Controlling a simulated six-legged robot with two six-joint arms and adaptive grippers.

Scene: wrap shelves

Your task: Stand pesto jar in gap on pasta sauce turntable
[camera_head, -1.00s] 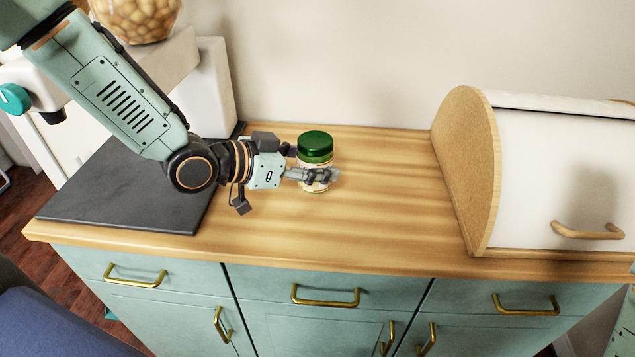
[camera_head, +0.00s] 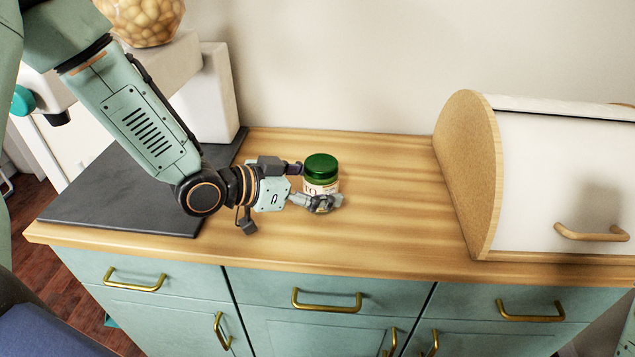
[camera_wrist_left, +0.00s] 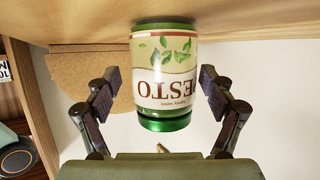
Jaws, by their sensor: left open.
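The pesto jar (camera_head: 321,170) stands upright on the wooden counter, with a dark green lid and a pale label. In the left wrist view the jar (camera_wrist_left: 165,85) appears upside down, its label reading PESTO, between the two fingers. My left gripper (camera_head: 318,189) is open around the jar, one finger on the near side and one on the far side. In the left wrist view gaps show between the jar and both fingers of the gripper (camera_wrist_left: 165,95). The pasta sauce turntable is not seen in these views. My right gripper is not in view.
A wooden bread box (camera_head: 468,170) with a white front stands at the right. A dark slab (camera_head: 120,190) lies on the counter (camera_head: 390,200) at the left. White blocks and a jar of round items (camera_head: 145,18) are behind my arm. The counter between jar and bread box is clear.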

